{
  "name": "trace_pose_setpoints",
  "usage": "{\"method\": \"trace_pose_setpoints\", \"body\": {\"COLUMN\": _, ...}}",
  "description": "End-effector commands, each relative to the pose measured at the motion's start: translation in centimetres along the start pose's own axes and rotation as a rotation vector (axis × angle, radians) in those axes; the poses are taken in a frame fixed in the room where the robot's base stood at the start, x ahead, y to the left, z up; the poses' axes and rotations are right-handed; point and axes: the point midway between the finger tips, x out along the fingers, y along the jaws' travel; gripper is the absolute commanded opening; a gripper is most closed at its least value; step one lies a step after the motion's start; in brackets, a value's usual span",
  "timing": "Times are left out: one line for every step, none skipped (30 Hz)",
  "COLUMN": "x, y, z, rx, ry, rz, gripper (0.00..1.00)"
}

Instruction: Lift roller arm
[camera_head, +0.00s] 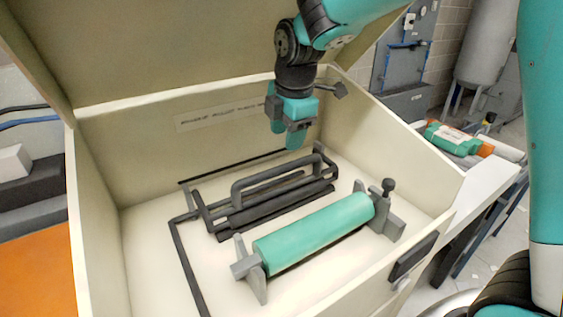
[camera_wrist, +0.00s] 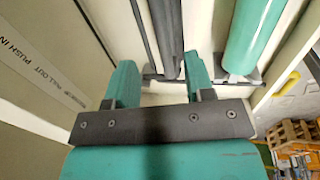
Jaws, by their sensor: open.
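The dark roller arm (camera_head: 277,207), a black frame with a raised loop handle and long bars, lies inside an open cream box. My gripper (camera_head: 286,135) is open and empty, pointing down above the back right end of the roller arm, apart from it. In the wrist view, the gripper's two teal fingers (camera_wrist: 160,82) stand apart, and dark bars of the roller arm (camera_wrist: 166,38) show between and beyond them. A teal roller (camera_head: 314,231) rests on grey end supports in front of the roller arm; it also shows in the wrist view (camera_wrist: 252,38).
The box (camera_head: 455,190) has high walls and a raised lid (camera_head: 170,45) behind my arm. A black latch (camera_head: 413,256) sits on its right wall. A teal and orange item (camera_head: 455,140) lies outside, right. The box floor is clear at front left.

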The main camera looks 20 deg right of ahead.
Motion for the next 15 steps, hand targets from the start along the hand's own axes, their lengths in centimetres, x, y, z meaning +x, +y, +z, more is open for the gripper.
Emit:
{"method": "trace_pose_setpoints", "body": {"x": 1.1, "y": -0.1, "z": 0.0, "rx": 0.000, "ry": 0.000, "rz": -0.007, "gripper": 0.48}}
{"method": "trace_pose_setpoints", "body": {"x": 1.8, "y": -0.1, "z": 0.0, "rx": 0.000, "ry": 0.000, "rz": -0.006, "gripper": 0.48}}
{"method": "trace_pose_setpoints", "body": {"x": 2.8, "y": -0.1, "z": 0.0, "rx": 0.001, "ry": 0.000, "rz": -0.007, "gripper": 0.48}}
{"method": "trace_pose_setpoints", "body": {"x": 3.4, "y": -0.1, "z": 0.0, "rx": 0.001, "ry": 0.000, "rz": -0.008, "gripper": 0.48}}
{"method": "trace_pose_setpoints", "body": {"x": 4.1, "y": -0.1, "z": 0.0, "rx": 0.001, "ry": 0.000, "rz": -0.007, "gripper": 0.48}}
{"method": "trace_pose_setpoints", "body": {"x": 4.9, "y": -0.1, "z": 0.0, "rx": 0.001, "ry": 0.000, "rz": -0.006, "gripper": 0.48}}
{"method": "trace_pose_setpoints", "body": {"x": 5.4, "y": -0.1, "z": 0.0, "rx": 0.001, "ry": 0.000, "rz": -0.006, "gripper": 0.48}}
{"method": "trace_pose_setpoints", "body": {"x": 6.0, "y": -0.1, "z": 0.0, "rx": 0.001, "ry": 0.000, "rz": -0.005, "gripper": 0.48}}
{"method": "trace_pose_setpoints", "body": {"x": 6.7, "y": -0.1, "z": 0.0, "rx": 0.001, "ry": 0.000, "rz": -0.004, "gripper": 0.48}}
{"method": "trace_pose_setpoints", "body": {"x": 7.1, "y": -0.1, "z": 0.0, "rx": 0.001, "ry": 0.000, "rz": -0.005, "gripper": 0.48}}
{"method": "trace_pose_setpoints", "body": {"x": 7.5, "y": -0.1, "z": 0.0, "rx": 0.001, "ry": 0.000, "rz": -0.004, "gripper": 0.48}}
{"method": "trace_pose_setpoints", "body": {"x": 8.0, "y": -0.1, "z": 0.0, "rx": 0.001, "ry": 0.000, "rz": -0.003, "gripper": 0.48}}
{"method": "trace_pose_setpoints", "body": {"x": 8.3, "y": -0.1, "z": 0.0, "rx": 0.001, "ry": 0.000, "rz": -0.004, "gripper": 0.48}}
{"method": "trace_pose_setpoints", "body": {"x": 8.6, "y": -0.1, "z": 0.0, "rx": 0.001, "ry": 0.000, "rz": -0.003, "gripper": 0.48}}
{"method": "trace_pose_setpoints", "body": {"x": 8.8, "y": 0.0, "z": 0.0, "rx": 0.001, "ry": 0.000, "rz": -0.001, "gripper": 0.48}}
